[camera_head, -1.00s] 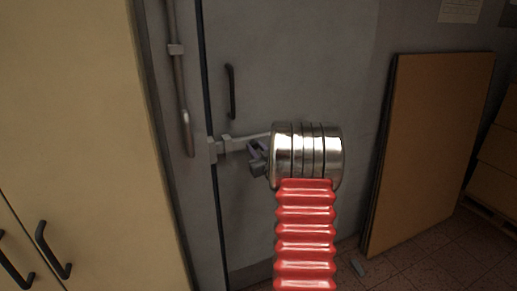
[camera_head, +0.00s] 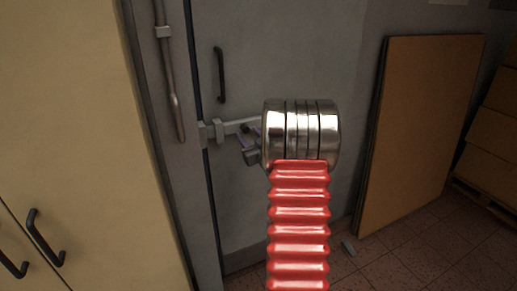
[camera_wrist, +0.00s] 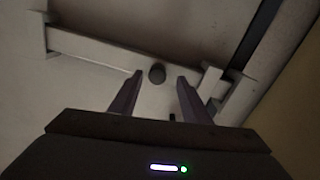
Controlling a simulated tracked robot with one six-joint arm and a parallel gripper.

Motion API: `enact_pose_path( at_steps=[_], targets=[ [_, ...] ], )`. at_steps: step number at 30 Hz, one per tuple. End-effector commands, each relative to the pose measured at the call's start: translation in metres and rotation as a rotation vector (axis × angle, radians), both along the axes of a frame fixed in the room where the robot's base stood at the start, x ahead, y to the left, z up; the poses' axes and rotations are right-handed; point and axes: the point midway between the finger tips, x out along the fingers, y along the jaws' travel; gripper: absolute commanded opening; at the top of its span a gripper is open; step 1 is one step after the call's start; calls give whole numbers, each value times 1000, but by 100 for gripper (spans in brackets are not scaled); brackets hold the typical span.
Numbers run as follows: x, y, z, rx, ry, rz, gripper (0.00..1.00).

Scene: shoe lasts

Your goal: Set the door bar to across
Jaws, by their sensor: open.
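The door bar (camera_head: 238,124) is a pale, narrow horizontal bar on the grey door (camera_head: 285,55), near its left edge. It also shows in the wrist view (camera_wrist: 105,55), running between two brackets, with a dark round knob (camera_wrist: 157,73) on it. A keeper (camera_head: 202,134) sits on the frame just left of the door gap. I cannot tell whether the bar's end reaches into it. My gripper (camera_head: 250,143) is at the bar, partly hidden behind my wrist. In the wrist view my gripper (camera_wrist: 159,76) is open, with the knob between its fingertips; contact is not clear.
A black door handle (camera_head: 219,75) is above the bar. A vertical rod (camera_head: 172,75) runs along the frame. A beige cabinet (camera_head: 75,110) stands close on the left. A brown board (camera_head: 420,130) leans at the right, with cartons (camera_head: 492,140) beyond. Tiled floor shows at lower right.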

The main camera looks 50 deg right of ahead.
Motion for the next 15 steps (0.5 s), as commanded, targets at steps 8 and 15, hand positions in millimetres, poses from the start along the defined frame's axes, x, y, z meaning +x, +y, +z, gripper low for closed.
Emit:
enact_pose_path(
  at_steps=[8, 15],
  targets=[
    [-43, 19, 0, -1, 1, 0, 43],
    [-79, 35, 0, -1, 2, 1, 43]
  ],
)
